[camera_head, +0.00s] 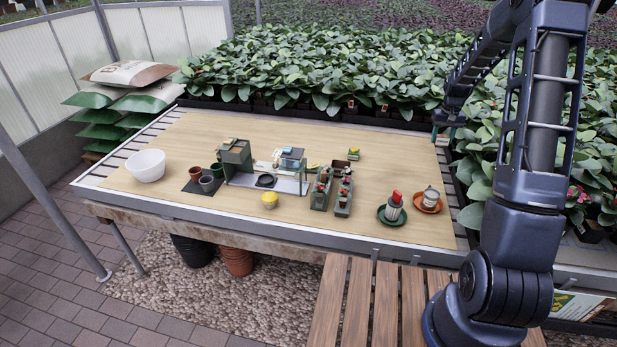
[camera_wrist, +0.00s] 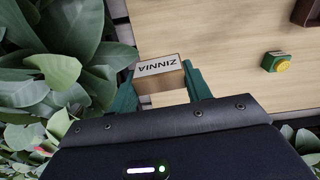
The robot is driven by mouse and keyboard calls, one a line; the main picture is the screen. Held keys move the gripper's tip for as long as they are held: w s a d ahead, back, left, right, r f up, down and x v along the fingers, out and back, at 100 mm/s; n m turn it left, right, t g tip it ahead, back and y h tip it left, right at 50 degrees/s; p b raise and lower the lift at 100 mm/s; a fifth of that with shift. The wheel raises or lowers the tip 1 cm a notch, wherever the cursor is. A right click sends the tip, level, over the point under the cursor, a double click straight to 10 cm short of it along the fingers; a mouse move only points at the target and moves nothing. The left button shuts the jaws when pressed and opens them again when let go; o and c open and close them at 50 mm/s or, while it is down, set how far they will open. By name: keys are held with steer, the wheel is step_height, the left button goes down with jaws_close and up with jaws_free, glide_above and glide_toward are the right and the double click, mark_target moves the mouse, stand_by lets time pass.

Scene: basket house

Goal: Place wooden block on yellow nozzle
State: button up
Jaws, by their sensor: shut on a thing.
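My gripper (camera_wrist: 160,88) has green fingers and is shut on a wooden block (camera_wrist: 159,84) with a white label reading "ZINNIA". In the head view my gripper (camera_head: 447,132) holds the block (camera_head: 442,142) above the table's right edge, beside the plants. A small green block with a round yellow piece (camera_wrist: 277,63) lies apart from my gripper, to the right in the wrist view; it appears to be the small green and yellow item (camera_head: 353,153) in the head view. I cannot tell whether its yellow piece is the nozzle.
The wooden table (camera_head: 400,155) has bare room at its right and back. Green planters (camera_head: 320,190), a red-topped item on a green saucer (camera_head: 391,215), a jar on an orange saucer (camera_head: 430,200) and a white bowl (camera_head: 147,166) stand there. Leafy plants (camera_head: 480,165) border the right edge.

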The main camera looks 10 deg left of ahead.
steer(key=a+r+n, duration=0.1)
steer(key=a+n, duration=0.3)
steer(key=a, duration=1.3)
step_height(320, 180, up, 5)
steer(key=n, duration=1.3)
glide_above(269, 194)
step_height(269, 194, down, 20)
steer(key=shift+s+r, duration=0.1)
steer(key=shift+s, duration=0.05)
steer(key=o, duration=0.7)
steer(key=shift+o, duration=1.2)
